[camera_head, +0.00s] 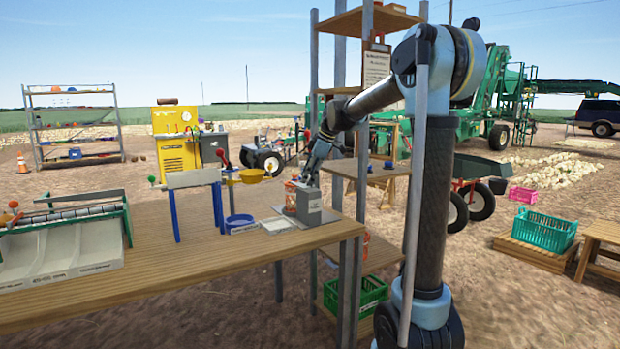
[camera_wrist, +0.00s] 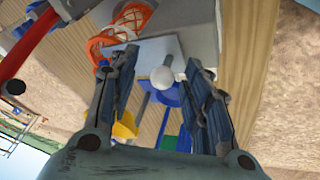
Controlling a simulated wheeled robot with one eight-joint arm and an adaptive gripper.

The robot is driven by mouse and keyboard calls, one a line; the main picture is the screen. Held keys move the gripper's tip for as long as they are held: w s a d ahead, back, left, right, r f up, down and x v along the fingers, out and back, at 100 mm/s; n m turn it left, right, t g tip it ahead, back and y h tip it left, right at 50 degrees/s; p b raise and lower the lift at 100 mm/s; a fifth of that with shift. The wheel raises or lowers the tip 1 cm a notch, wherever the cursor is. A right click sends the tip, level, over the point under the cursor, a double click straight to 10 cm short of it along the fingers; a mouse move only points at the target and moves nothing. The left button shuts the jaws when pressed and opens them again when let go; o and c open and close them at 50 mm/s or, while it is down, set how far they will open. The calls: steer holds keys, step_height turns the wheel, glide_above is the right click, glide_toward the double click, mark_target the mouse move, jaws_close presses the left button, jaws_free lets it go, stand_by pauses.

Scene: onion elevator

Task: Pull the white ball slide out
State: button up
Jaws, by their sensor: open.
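The white ball (camera_wrist: 162,77) shows in the wrist view as a round knob with a paler stem running up to a grey metal part (camera_wrist: 165,48). My gripper (camera_wrist: 160,64) is open, with one finger on each side of the ball and a visible gap to both. I cannot tell from this view how deep the ball sits between the fingers. In the head view my gripper (camera_head: 308,180) points down over a grey box (camera_head: 309,207) on the wooden table. The ball is not distinguishable there.
The wooden table (camera_head: 190,270) is bare in front. A shelf post stands close right.

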jaws_close()
stand_by(0.3)
steer(key=shift+s+d, duration=0.75)
steer(key=shift+s, duration=0.3)
steer(key=shift+s+d, duration=0.75)
steer(key=shift+s, duration=0.3)
jaws_free()
steer(key=shift+s+r, duration=0.1)
steer(key=shift+r, duration=0.05)
